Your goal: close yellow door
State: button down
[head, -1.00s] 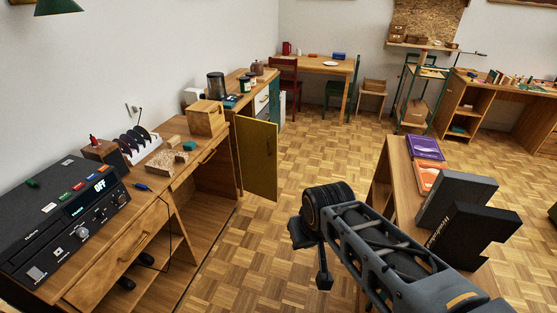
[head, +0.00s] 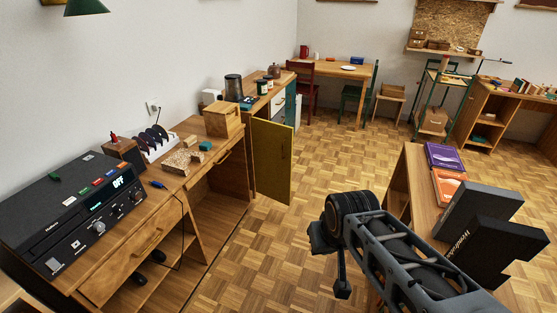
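The yellow door (head: 272,162) stands open on the cabinet at the end of the left row of desks. It sticks out into the room, with a small dark handle near its right edge. My arm reaches in from the lower right, over the parquet floor. My gripper (head: 341,287) hangs below the wrist, apart from the door and to its lower right. Its fingers are small and partly hidden, so I cannot tell whether they are open. No object shows in it.
The wooden desk (head: 150,245) with a black radio (head: 75,212) stands at the left. A table (head: 408,185) with books and dark boxes stands at the right, close to my arm. The parquet floor (head: 335,150) between them is clear. A green chair (head: 352,105) stands further back.

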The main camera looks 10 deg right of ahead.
aim_at(273, 142)
jog(key=u, duration=0.05)
jog(key=i, duration=0.95)
jog(key=u, duration=0.5)
jog(key=i, duration=0.75)
jog(key=u, duration=0.4)
